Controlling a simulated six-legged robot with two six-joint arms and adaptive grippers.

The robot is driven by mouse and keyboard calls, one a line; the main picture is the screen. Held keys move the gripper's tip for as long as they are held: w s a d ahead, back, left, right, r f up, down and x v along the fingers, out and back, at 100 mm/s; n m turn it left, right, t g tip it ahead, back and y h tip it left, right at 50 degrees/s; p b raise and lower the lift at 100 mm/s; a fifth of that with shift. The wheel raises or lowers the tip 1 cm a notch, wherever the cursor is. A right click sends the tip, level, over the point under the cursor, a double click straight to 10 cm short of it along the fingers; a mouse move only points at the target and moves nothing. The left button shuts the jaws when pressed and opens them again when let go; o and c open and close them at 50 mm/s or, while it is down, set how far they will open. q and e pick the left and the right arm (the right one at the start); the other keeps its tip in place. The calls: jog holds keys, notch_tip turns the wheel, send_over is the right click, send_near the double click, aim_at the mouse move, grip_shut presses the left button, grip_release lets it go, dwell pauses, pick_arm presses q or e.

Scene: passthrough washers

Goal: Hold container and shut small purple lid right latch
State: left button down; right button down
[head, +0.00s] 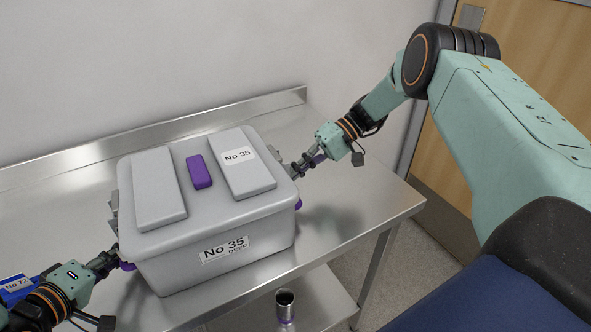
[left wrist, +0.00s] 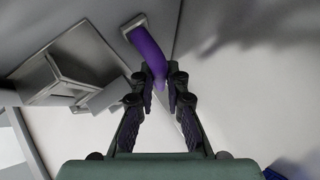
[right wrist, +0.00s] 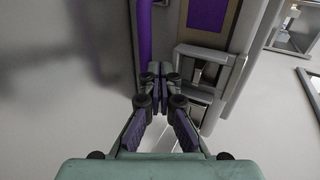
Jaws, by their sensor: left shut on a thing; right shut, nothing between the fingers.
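A grey container (head: 215,262) labelled No 35 DEEP stands on a steel table with its grey lid on. A small purple piece (head: 199,172) sits in the middle of the lid. My left gripper (head: 112,262) is shut on the purple side handle (left wrist: 143,42) at the container's left side. My right gripper (head: 303,167) is shut and empty at the container's right side. In the right wrist view its fingertips (right wrist: 160,88) are beside a grey latch (right wrist: 204,72) and a purple strip (right wrist: 145,35). I cannot tell whether they touch the latch.
The steel table (head: 345,200) has free room to the right of the container, and a raised rim runs along its back. A blue box (head: 18,287) labelled No 72 is at the left edge.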

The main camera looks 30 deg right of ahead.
jog(key=shift+r, duration=0.1)
jog(key=r+v, duration=0.1)
jog(key=v, duration=1.1)
jog(key=shift+r, duration=0.2)
dwell(0.3)
pick_arm(q)
jog(key=c, duration=1.3)
grip_release()
jog(key=shift+o, duration=0.4)
jog(key=o, duration=0.5)
jog(key=shift+a, duration=0.1)
jog(key=shift+w+a+p, duration=0.2)
jog(key=shift+a+p, duration=0.65)
jog(key=shift+a, duration=2.55)
pick_arm(e)
jog(key=shift+r, duration=0.9)
